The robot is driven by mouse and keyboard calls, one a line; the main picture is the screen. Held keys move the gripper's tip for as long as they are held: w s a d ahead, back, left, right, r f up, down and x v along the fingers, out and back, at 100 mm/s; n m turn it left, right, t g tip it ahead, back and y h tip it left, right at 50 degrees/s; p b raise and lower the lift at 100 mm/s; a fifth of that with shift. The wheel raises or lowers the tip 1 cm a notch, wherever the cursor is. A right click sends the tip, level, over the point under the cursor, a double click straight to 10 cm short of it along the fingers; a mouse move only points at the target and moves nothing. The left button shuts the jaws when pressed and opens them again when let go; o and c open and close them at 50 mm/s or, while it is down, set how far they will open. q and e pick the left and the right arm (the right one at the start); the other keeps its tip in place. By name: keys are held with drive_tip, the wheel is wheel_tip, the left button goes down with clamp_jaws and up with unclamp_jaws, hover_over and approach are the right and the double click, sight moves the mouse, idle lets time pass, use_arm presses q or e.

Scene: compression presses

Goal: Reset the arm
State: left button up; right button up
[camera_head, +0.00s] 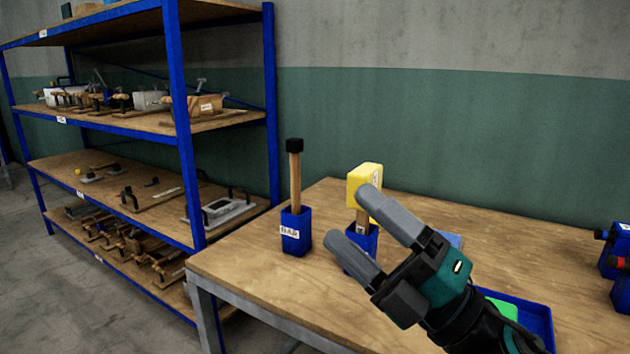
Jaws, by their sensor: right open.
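My right gripper (356,224) reaches in from the lower right over the wooden table. Its two grey fingers are spread apart and open. Behind the fingers, a yellow block-shaped head (364,177) on a wooden handle stands in a blue holder (368,240). The fingers partly hide the handle and holder, and I cannot tell whether they touch. My left gripper is not in view.
A black-tipped wooden stick (295,180) stands in a labelled blue holder (297,240) on the table (270,284). A blue tray (535,318) holds a green item (503,309). Blue objects (619,250) stand at the right edge. A blue shelf rack (180,110) stands left.

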drive_tip(key=w+d+f+m+t+h, duration=0.1)
drive_tip(key=d+f+m+h, duration=0.6)
drive_tip(key=f+m+h, duration=0.4)
drive_tip(key=w+d+f+m+t+h, duration=0.1)
drive_tip(key=d+f+m+t+h, duration=0.1)
drive_tip(key=d+f+m+h, duration=0.75)
drive_tip(key=s+a+f+m+g, duration=0.1)
drive_tip(key=s+f+m+g, duration=0.3)
drive_tip(key=s+f+g, duration=0.45)
drive_tip(key=s+f+m+g, duration=0.4)
drive_tip(key=s+f+g, duration=0.15)
drive_tip(key=s, duration=0.65)
drive_tip(key=w+a+f+t+y+p, duration=0.2)
drive_tip(key=w+a+f+t+p, duration=0.1)
drive_tip(key=w+f+t, duration=0.3)
drive_tip(key=shift+w+t+p, duration=0.3)
drive_tip(key=shift+w+t, duration=0.35)
drive_tip(key=shift+t, duration=0.45)
